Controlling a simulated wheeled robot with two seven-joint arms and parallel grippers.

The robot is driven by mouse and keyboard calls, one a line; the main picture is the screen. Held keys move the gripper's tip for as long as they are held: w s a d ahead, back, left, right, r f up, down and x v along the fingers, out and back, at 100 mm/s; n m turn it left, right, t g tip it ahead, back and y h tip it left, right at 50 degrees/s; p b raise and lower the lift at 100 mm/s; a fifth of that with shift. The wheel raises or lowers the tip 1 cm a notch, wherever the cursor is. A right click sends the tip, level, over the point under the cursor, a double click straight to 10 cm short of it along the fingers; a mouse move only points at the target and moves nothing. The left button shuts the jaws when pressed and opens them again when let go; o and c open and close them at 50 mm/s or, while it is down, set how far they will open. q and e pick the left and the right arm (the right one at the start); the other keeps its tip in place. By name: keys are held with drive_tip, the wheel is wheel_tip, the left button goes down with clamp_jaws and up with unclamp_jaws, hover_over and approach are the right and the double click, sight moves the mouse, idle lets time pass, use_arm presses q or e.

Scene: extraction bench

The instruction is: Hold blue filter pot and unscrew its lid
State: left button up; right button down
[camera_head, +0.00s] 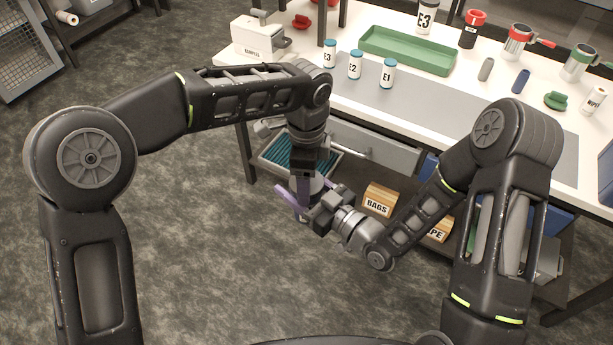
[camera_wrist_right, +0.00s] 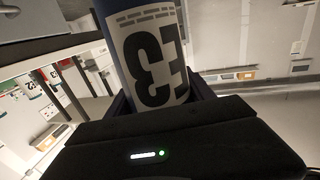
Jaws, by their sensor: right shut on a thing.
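The blue filter pot is held in my right gripper (camera_head: 312,197). In the right wrist view its blue body (camera_wrist_right: 183,75) with a white label, upside down and seeming to read E3, sits between the fingers. In the head view only a little of it shows, with a lavender piece (camera_head: 288,201) beside it that looks like its handle. My left gripper (camera_head: 306,170) points down right above the pot, its fingers too dark and overlapped to judge. The lid is hidden there, so I cannot tell whether the left fingers touch it.
The pot is held in front of the bench (camera_head: 470,120), near an open drawer (camera_head: 375,152) and a teal-lined tray (camera_head: 270,155). A BAGS box (camera_head: 379,199) is on the lower shelf. Small jars E1 (camera_head: 388,74), E2 (camera_head: 355,65) and a green tray (camera_head: 405,50) stand on the bench.

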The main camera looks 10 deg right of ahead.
use_arm(q)
drive_tip(key=c, duration=0.9)
drive_tip(key=n, duration=0.3)
drive_tip(key=o, duration=1.6)
drive_tip(key=shift+c, duration=0.2)
drive_tip(key=shift+r, duration=2.3)
